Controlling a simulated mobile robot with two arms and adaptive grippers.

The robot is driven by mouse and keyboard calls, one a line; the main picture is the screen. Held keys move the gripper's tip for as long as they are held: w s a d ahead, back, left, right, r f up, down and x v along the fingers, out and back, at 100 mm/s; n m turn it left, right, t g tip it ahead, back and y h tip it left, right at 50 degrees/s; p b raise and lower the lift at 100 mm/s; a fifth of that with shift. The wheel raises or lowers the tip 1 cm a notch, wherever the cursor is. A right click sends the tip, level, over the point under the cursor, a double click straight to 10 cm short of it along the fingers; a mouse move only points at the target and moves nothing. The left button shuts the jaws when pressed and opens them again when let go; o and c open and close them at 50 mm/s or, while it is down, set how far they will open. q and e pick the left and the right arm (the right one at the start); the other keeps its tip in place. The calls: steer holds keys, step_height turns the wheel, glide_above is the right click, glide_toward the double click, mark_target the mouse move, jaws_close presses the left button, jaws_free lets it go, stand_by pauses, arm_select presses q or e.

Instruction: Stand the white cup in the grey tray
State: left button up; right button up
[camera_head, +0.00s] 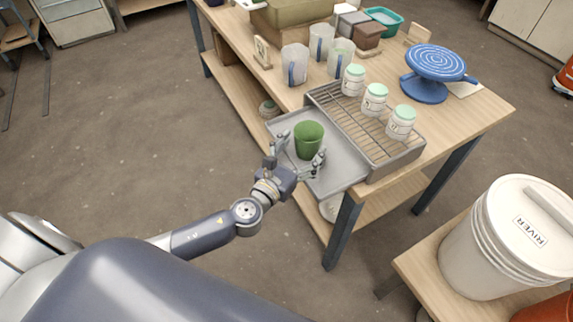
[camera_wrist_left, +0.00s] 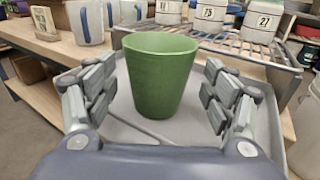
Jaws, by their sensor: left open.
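A green cup (camera_head: 309,141) stands upright in the grey tray (camera_head: 345,170) at the near edge of the wooden table. I see no plain white cup there. My left gripper (camera_head: 299,152) is open, with one finger on each side of the green cup. In the left wrist view the green cup (camera_wrist_left: 160,85) stands between the open fingers, with gaps visible on both sides. The tray (camera_wrist_left: 122,132) shows beneath it. Pale, whitish jugs with blue handles (camera_head: 294,66) stand farther back on the table. My right gripper is not in view.
A wire rack (camera_head: 345,113) adjoins the tray and bears white jars with green lids (camera_head: 375,99). A blue turntable (camera_head: 436,65) stands at the right. Bare tabletop lies right of the jars.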

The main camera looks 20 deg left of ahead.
arm_select(q)
steer(key=s+a+b, duration=0.1)
steer(key=s, duration=0.7)
steer(key=shift+s+a+r, duration=0.15)
steer(key=shift+r, duration=0.15)
